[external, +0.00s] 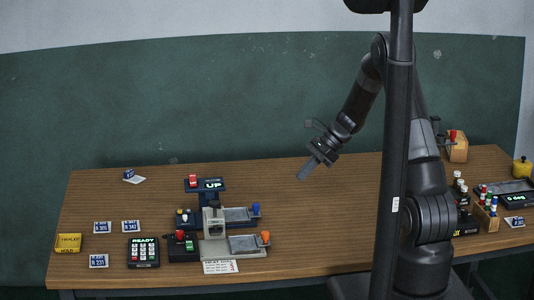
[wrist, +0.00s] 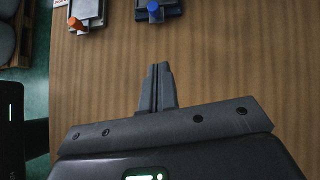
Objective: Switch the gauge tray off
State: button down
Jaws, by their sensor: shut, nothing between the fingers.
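I cannot tell from lettering which thing is the gauge tray. Two candidates stand left of centre on the table: a light grey tray device (external: 222,253) with an orange knob (external: 266,237), and a dark blue tray device (external: 225,184) with a blue knob (external: 256,208) and a green "UP" display. A third tray (external: 505,186), with a display, sits at far right. In the wrist view the orange knob (wrist: 76,24) and blue knob (wrist: 154,8) show at the top edge. My gripper (external: 302,176) is shut and empty above the table, right of both knobs; its fingers (wrist: 157,68) point towards bare wood.
A keypad box (external: 143,252) reading "READY", a dark box with a red knob (external: 183,246), small cards and a yellow block (external: 68,243) lie at left. Small bottles and a wooden block (external: 457,147) stand at right. The table (external: 330,225) middle is clear.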

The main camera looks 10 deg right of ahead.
aim_at(241, 214)
jog(key=shift+a+f, duration=0.1)
jog(key=shift+f, duration=0.05)
jog(key=x, duration=0.9)
jog(key=a, duration=0.3)
jog(key=shift+s+a+f, duration=0.25)
jog(key=shift+a, duration=0.05)
jog(key=shift+s+a, duration=0.1)
jog(key=shift+a, duration=0.45)
jog(key=a, duration=0.8)
jog(key=shift+a, duration=0.15)
